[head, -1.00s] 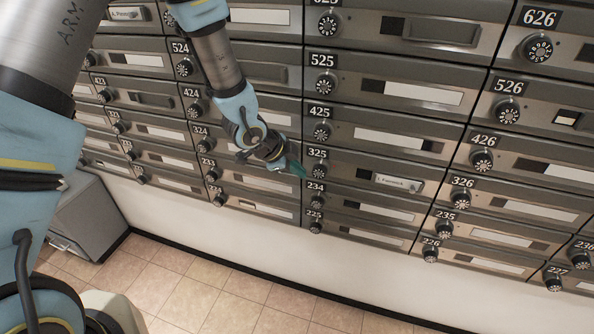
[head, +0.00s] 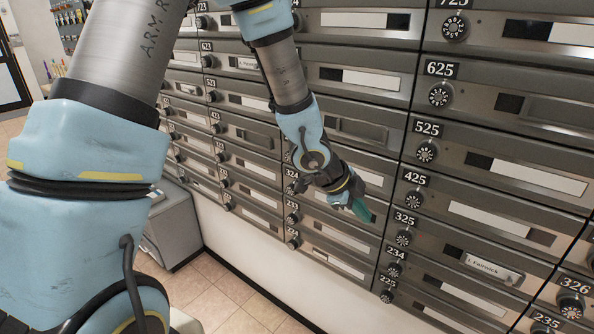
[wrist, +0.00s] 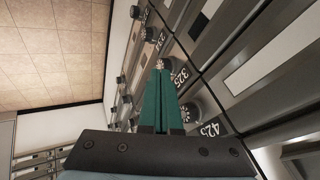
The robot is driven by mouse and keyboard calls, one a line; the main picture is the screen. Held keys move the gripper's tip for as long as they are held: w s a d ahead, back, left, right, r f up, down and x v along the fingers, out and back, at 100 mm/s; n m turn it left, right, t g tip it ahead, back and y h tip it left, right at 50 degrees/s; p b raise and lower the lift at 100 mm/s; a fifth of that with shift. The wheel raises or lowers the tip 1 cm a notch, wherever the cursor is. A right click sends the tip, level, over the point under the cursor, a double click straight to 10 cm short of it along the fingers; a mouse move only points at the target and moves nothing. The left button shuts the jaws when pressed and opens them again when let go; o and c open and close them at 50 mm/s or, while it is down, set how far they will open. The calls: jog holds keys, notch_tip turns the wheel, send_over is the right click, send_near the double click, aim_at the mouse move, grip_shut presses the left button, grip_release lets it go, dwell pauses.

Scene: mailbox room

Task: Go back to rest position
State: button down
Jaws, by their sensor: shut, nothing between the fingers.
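My gripper (head: 362,211) is at the end of my blue and grey arm, in front of the mailbox wall (head: 400,124) and left of the dial of box 325 in the head view. Its teal fingers also show in the wrist view (wrist: 161,100), close together with nothing held between them. In the wrist view the dials of box 325 (wrist: 166,85) and box 425 (wrist: 190,113) appear by the fingers. I cannot tell whether the fingertips touch the mailboxes.
The mailbox wall fills the right of the head view. A grey cabinet (head: 172,232) stands on the floor at its left. The tiled floor (head: 225,285) below is clear. Pens (head: 55,68) and a hanging board (head: 68,22) show at the far left.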

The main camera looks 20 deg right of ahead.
jog(key=w+a+r+n+t+y, duration=0.2)
jog(key=w+a+n, duration=0.35)
jog(key=a, duration=0.45)
jog(key=w+a+r+n+t+y, duration=0.1)
jog(key=w+a+n+t+y, duration=0.1)
jog(key=w+a+n, duration=0.55)
jog(key=s+a+r+n+g+y, duration=0.1)
jog(key=s+a+r+n, duration=0.1)
jog(key=a+n, duration=0.4)
jog(key=s+a+r+n+g+y, duration=0.1)
jog(key=s+a+n, duration=0.4)
jog(key=a, duration=1.1)
jog(key=shift+s+r+n+y, duration=0.15)
jog(key=shift+r+n+y, duration=0.45)
jog(key=shift+n, duration=0.3)
